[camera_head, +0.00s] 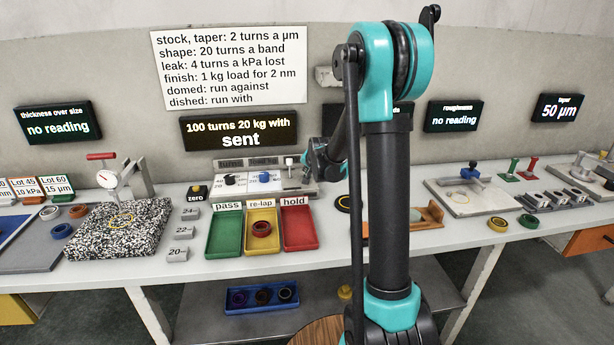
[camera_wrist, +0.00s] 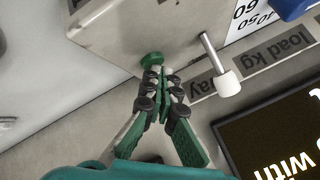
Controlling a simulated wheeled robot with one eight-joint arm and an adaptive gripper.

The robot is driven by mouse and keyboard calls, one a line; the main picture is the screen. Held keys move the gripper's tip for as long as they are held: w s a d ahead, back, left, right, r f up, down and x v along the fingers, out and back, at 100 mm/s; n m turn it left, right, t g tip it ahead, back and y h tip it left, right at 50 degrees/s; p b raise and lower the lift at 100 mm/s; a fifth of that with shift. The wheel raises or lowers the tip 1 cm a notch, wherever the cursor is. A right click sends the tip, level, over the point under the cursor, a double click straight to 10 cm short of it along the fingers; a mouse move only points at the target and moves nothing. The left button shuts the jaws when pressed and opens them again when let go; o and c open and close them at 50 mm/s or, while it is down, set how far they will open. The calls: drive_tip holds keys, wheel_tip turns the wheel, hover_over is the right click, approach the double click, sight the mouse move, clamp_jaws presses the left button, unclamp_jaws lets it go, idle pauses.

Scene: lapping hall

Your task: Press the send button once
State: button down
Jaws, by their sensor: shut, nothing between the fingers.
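In the wrist view a round green button (camera_wrist: 152,59) sits on the face of a pale metal control box (camera_wrist: 130,25). It is the only button of that kind in this view, and I can read no send label on it. My gripper (camera_wrist: 157,76) is shut and empty, with its fingertips right at the button, seemingly touching it. In the head view my gripper (camera_head: 308,168) is at the right end of the control box (camera_head: 303,187), and the button is hidden. The display (camera_head: 238,131) above reads "100 turns 20 kg with sent".
A lever with a white knob (camera_wrist: 227,83) sticks out beside the button. Green (camera_head: 224,248), yellow (camera_head: 262,247) and red (camera_head: 299,244) trays stand in front of the box. A speckled plate (camera_head: 140,236) with a dial gauge (camera_head: 108,179) is further left.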

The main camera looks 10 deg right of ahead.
drive_tip(key=shift+r, duration=0.9)
drive_tip(key=shift+r, duration=2.55)
